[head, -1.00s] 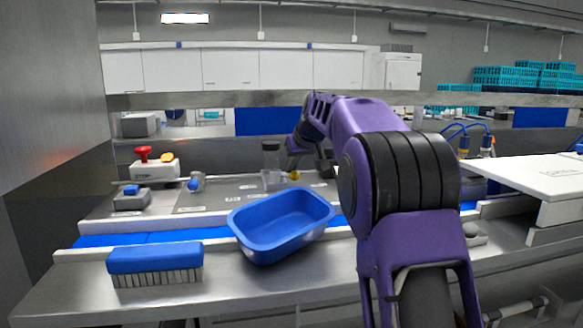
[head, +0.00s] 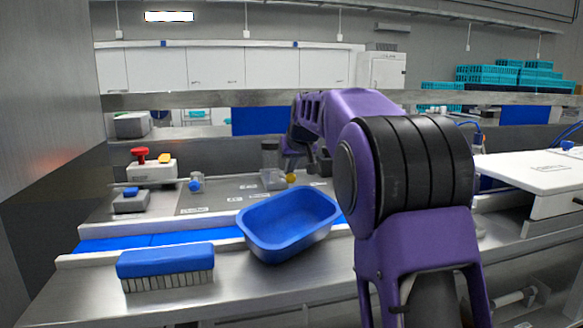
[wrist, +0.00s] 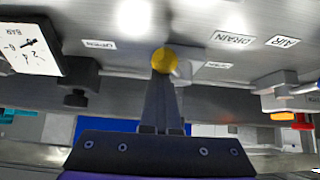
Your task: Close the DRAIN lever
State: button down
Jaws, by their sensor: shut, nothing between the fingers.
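A yellow ball knob (head: 291,178), apparently the drain lever's end, sits beside the foot of a clear-bowled unit (head: 270,158) on the metal panel. In the wrist view the yellow knob (wrist: 165,60) is right at the fingertips of my gripper (wrist: 162,75). A DRAIN label (wrist: 233,39) lies to its right and an OPEN label (wrist: 98,44) to its left. My gripper's fingers are together, with nothing seen between them. I cannot tell whether they touch the knob. The lever's shaft is hidden. In the head view my gripper (head: 318,165) is just right of the knob, partly hidden by my arm.
A blue tub (head: 290,222) and a blue brush (head: 165,262) are in front. A gauge (wrist: 30,42) is close by on the left in the wrist view. A white lidded box (head: 540,170) is at right.

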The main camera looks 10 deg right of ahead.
aim_at(277, 180)
jog(key=shift+s+a, duration=0.65)
jog(key=shift+a, duration=0.25)
jog(key=shift+s+a+f+p, duration=0.15)
jog(key=shift+a+p, duration=0.2)
jog(key=shift+a, duration=0.15)
jog(key=d+v, duration=0.1)
jog(key=v, duration=1.6)
jog(key=shift+r, duration=0.3)
jog(key=shift+d, duration=0.1)
